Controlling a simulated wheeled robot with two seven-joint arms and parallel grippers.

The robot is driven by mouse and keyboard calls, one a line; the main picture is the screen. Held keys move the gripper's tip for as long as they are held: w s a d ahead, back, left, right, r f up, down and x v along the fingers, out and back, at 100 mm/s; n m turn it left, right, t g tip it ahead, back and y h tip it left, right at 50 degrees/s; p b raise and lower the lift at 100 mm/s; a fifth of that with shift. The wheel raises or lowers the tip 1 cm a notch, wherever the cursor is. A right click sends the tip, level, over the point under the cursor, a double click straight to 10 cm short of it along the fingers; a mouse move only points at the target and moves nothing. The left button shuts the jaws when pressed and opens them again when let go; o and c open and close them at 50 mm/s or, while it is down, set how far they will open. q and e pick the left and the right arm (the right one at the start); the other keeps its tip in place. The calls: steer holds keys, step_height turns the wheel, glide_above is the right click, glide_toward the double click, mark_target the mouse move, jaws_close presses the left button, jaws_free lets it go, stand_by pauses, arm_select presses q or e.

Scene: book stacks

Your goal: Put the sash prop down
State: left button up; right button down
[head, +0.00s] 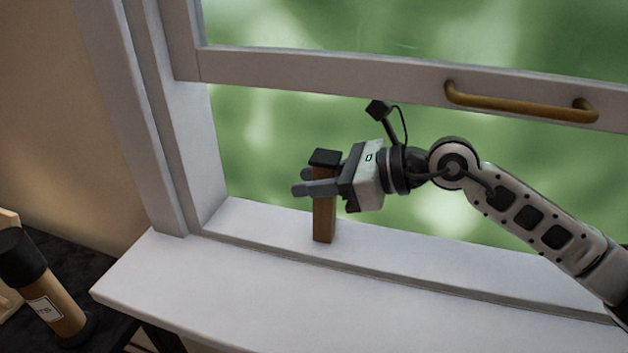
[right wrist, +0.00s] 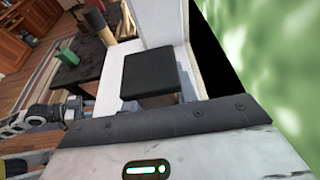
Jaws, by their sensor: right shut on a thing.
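The sash prop (head: 324,215) is a brown wooden block with a black cap, upright at the window opening. Its lower end appears to meet the white sill (head: 230,285). Its black cap also shows in the right wrist view (right wrist: 152,74). My right gripper (head: 318,182) reaches in from the right and is shut on the prop's upper part, just below the cap. The raised sash (head: 330,75) is above the cap, with a gap between them in the head view. My left gripper is not in the head view.
A brass handle (head: 520,104) is on the sash's lower rail. A dark table (head: 100,265) at the left bears a brown cylinder (head: 52,298) with black ends and a label. The sill is bare on both sides of the prop. A green object (right wrist: 66,56) shows in the wrist view.

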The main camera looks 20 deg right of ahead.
steer(key=shift+s+a+f, duration=0.1)
steer(key=shift+f, duration=0.15)
steer(key=c, duration=1.1)
jaws_free()
arm_select(q)
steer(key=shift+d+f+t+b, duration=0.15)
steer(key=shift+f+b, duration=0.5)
steer(key=shift+b, duration=0.95)
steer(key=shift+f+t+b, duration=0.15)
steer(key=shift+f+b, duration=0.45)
steer(key=shift+b, duration=0.95)
arm_select(e)
steer(key=s+d, duration=0.7)
steer(key=d, duration=0.4)
steer(key=shift+s+r, duration=0.2)
steer(key=shift+r, duration=0.15)
